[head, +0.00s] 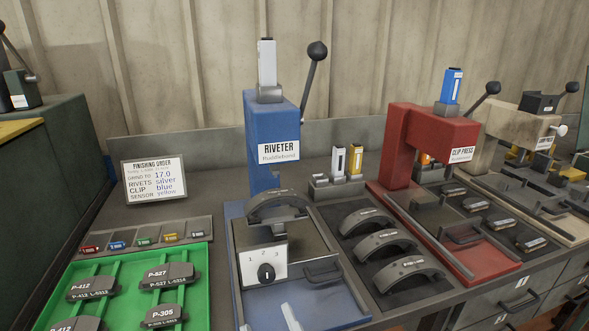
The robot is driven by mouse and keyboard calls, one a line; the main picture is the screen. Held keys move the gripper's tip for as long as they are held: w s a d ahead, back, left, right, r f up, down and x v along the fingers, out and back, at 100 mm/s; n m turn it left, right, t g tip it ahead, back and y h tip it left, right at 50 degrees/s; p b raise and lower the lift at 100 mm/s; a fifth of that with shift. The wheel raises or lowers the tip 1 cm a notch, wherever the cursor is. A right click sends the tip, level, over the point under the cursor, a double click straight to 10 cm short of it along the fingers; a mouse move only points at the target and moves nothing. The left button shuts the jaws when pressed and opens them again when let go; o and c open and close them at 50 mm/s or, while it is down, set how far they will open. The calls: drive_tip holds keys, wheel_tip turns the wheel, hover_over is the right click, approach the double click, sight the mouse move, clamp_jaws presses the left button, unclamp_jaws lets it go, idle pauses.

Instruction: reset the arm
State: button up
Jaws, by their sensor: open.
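My gripper and arm do not show clearly in the head view. The blue riveter (272,125) stands at the middle of the bench with its black-knobbed lever up. A dark curved brake shoe (277,205) sits on the riveter's fixture, above a white dial plate (266,263) marked 1, 2, 3. Pale shapes lie over the blue base at the bottom edge, and I cannot tell what they are.
A green tray (205,254) with labelled pads lies at left, below the finishing order card (154,180). Several brake shoes (385,246) lie right of the riveter. The red clip press (398,150) and a beige machine (505,125) stand further right.

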drive_tip(key=s+d+f+m+g+h+p, duration=0.1)
drive_tip(key=s+d+f+m+h+p, duration=0.1)
drive_tip(key=s+d, duration=0.9)
drive_tip(key=s+d+f+m+g+h+p, duration=0.2)
drive_tip(key=s+d+m+h+p, duration=0.2)
drive_tip(key=s+d, duration=0.8)
drive_tip(key=s+m+h, duration=0.1)
drive_tip(key=s+m, duration=0.1)
drive_tip(key=s, duration=0.3)
drive_tip(key=shift+s+d+f+m+g, duration=0.25)
drive_tip(key=shift+s+f+m+g, duration=0.05)
drive_tip(key=shift+f+m, duration=0.1)
